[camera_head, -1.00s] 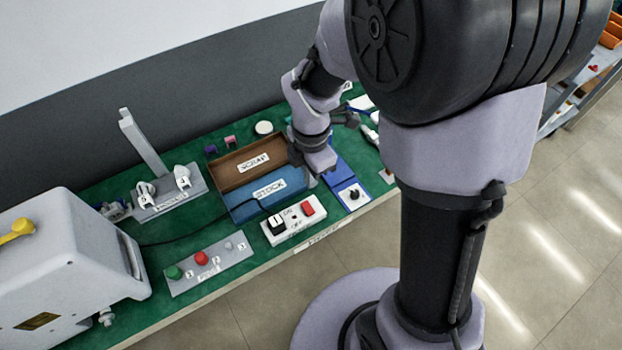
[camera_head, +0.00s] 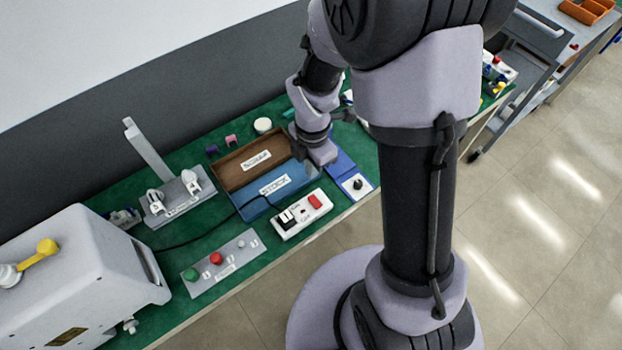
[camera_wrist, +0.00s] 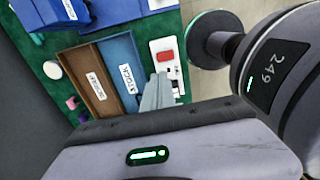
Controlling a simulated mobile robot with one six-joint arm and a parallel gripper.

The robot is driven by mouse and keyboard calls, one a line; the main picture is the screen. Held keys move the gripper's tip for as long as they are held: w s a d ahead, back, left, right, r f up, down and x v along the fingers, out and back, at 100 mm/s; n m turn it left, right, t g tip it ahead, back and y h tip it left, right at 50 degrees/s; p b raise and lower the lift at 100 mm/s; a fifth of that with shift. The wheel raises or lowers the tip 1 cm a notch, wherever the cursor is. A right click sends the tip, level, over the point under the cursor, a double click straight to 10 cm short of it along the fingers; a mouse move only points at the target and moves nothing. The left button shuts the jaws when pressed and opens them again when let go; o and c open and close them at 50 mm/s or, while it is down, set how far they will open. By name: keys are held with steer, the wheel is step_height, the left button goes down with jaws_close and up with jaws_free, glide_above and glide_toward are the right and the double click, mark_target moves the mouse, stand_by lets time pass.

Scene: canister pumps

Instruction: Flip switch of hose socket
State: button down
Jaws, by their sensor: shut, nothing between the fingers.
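A white socket strip (camera_head: 303,220) lies near the bench's front edge. It has a red rocker switch (camera_head: 315,201) at its right end and a black plug with a cable (camera_head: 287,217) at its left. Its small lettering is too blurred to read, and I cannot tell the switch's position. In the wrist view the strip (camera_wrist: 168,76) shows with the red switch (camera_wrist: 167,56) clear, its near part beside my fingers. My gripper (camera_wrist: 160,88) is shut and empty, apart from the strip. In the head view my wrist is above the right end of the trays; the fingertips are unclear there.
A brown scrap tray (camera_head: 222,172) and a blue stock tray (camera_head: 248,214) lie behind the strip. A grey panel with green and red buttons (camera_head: 224,279) is to the left. A blue panel with a black knob (camera_head: 355,170) is to the right. A grey machine (camera_head: 75,260) stands far left.

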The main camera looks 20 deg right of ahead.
mark_target(313, 199)
step_height(313, 199, down, 13)
steer(key=b, duration=0.4)
steer(key=shift+r+b, duration=0.15)
steer(key=shift+b, duration=0.2)
steer(key=shift+f, duration=0.2)
steer(key=shift+s+d, duration=0.1)
steer(key=shift+s, duration=0.1)
steer(key=shift+s+d+r, duration=0.2)
steer(key=shift+s, duration=0.4)
steer(key=shift+w, duration=0.1)
